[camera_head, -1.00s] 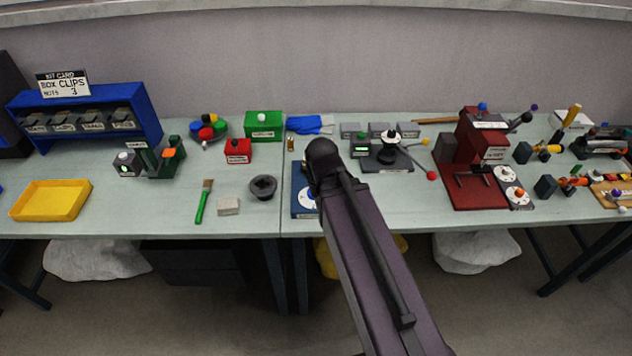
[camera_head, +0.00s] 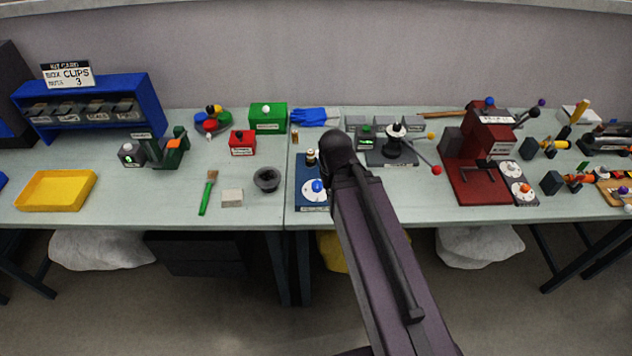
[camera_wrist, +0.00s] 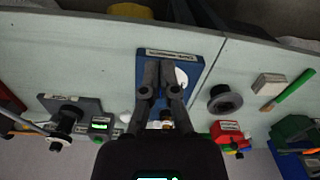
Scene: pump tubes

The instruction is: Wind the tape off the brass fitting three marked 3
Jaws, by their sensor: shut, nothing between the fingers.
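My gripper (camera_wrist: 160,72) is shut and empty. In the wrist view its fingers hang over a blue plate (camera_wrist: 196,76) with a white dial and a label too small to read. In the head view my arm hides part of this plate (camera_head: 302,205), its white dial and blue knob. A small brass-coloured piece (camera_head: 311,157) shows by the plate's back edge. I cannot read a 3 on any of these or make out tape.
A black cup (camera_head: 267,179), a pale block (camera_head: 232,197) and a green brush (camera_head: 205,200) lie to the left.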

